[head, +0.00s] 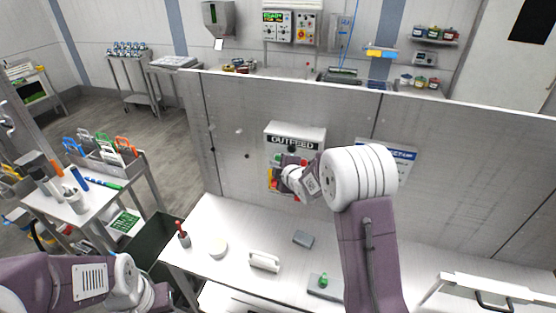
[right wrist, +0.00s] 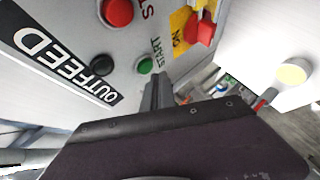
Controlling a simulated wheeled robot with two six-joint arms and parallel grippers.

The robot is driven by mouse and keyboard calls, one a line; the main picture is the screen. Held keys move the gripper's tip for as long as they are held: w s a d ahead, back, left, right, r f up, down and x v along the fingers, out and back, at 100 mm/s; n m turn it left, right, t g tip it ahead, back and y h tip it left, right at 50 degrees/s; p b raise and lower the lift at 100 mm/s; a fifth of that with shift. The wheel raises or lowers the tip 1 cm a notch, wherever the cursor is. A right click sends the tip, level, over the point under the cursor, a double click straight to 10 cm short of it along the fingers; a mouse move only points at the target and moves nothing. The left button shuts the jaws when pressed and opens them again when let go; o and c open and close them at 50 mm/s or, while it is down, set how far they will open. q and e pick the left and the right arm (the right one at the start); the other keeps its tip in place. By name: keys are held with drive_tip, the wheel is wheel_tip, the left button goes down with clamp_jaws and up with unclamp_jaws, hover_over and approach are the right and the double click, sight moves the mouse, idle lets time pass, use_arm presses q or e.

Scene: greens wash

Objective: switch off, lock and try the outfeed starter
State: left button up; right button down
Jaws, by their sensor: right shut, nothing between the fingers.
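The outfeed starter (head: 297,133) is a pale box with an OUTFEED label on the upright grey panel, partly hidden by my right arm. In the right wrist view its face shows a red STOP button (right wrist: 117,12), a green START button (right wrist: 145,66), a black round part (right wrist: 103,65) and a red switch handle (right wrist: 199,28) on a yellow plate. An ON mark shows beside the handle. My right gripper (right wrist: 157,92) is shut and empty, its tips close by the START button; I cannot tell whether they touch it. Only my left arm shows, at bottom left; its fingers are out of view.
The white worktop below the panel holds a red-topped item (head: 183,236), a round pale dish (head: 218,247), a white handled item (head: 264,262), a grey block (head: 303,239) and a block with a green knob (head: 323,281). A side table (head: 85,205) with tools stands at left.

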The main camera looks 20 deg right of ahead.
drive_tip(key=shift+w+d, duration=0.25)
drive_tip(key=shift+w, duration=0.1)
drive_tip(key=shift+w+d, duration=0.25)
drive_tip(key=shift+w, duration=0.1)
idle(0.7)
idle(0.4)
drive_tip(key=shift+s+a+b, duration=0.45)
drive_tip(key=shift+s+b, duration=0.25)
drive_tip(key=shift+b, duration=0.05)
